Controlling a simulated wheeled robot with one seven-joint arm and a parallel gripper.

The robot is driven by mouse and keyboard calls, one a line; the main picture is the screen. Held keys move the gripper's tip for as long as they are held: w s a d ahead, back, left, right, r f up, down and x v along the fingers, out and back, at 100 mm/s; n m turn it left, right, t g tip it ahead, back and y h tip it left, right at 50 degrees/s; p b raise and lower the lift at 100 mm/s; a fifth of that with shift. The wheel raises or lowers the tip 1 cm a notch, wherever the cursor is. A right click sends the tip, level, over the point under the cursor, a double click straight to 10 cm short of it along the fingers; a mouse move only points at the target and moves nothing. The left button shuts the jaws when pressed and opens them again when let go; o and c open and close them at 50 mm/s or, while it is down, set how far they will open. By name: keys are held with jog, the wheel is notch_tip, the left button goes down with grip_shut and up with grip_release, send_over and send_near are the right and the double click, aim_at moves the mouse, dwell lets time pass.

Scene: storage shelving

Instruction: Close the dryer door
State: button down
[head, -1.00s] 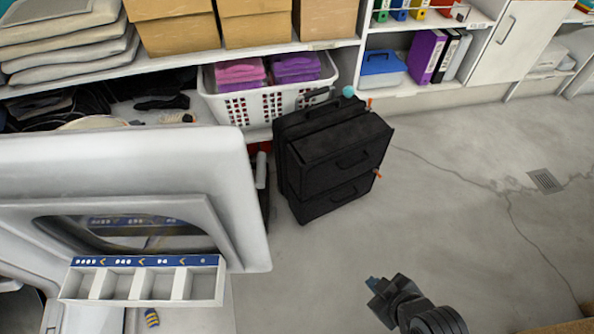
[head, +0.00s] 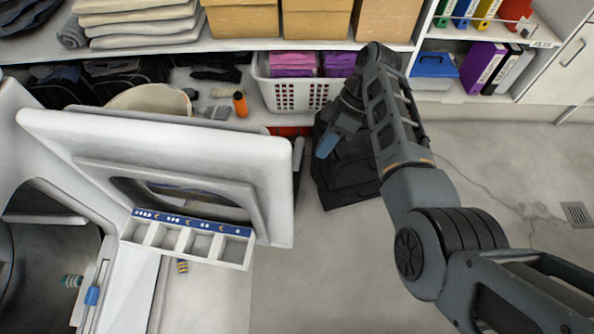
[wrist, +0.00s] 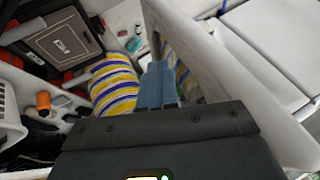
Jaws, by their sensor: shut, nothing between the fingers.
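The white dryer door (head: 220,152) stands open in the head view, swung out from the dryer body (head: 22,160) at the left. The dark dryer opening (head: 40,265) shows below it. My gripper (head: 328,146) is beyond and to the right of the door's free edge, with a visible gap in the picture. Its blue fingers (wrist: 157,86) are together and empty in the wrist view. A white panel with an opening, apparently the door (wrist: 193,62), stands close to the right of the fingers there; I cannot tell whether they touch.
A white divided tray (head: 186,240) lies below the door's window. A black drawer case (head: 350,185) stands behind my arm. A shelf with a white basket (head: 292,95), an orange bottle (head: 240,104) and a bowl runs along the back. The floor (head: 335,270) right of the door is clear.

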notch_tip(320, 180, up, 4)
jog(key=a+n+g, duration=0.1)
jog(key=s+a+f, duration=0.6)
jog(key=f, duration=0.1)
jog(key=shift+s+f+p, duration=0.15)
jog(key=shift+s+p, duration=0.2)
jog(key=shift+p, duration=0.05)
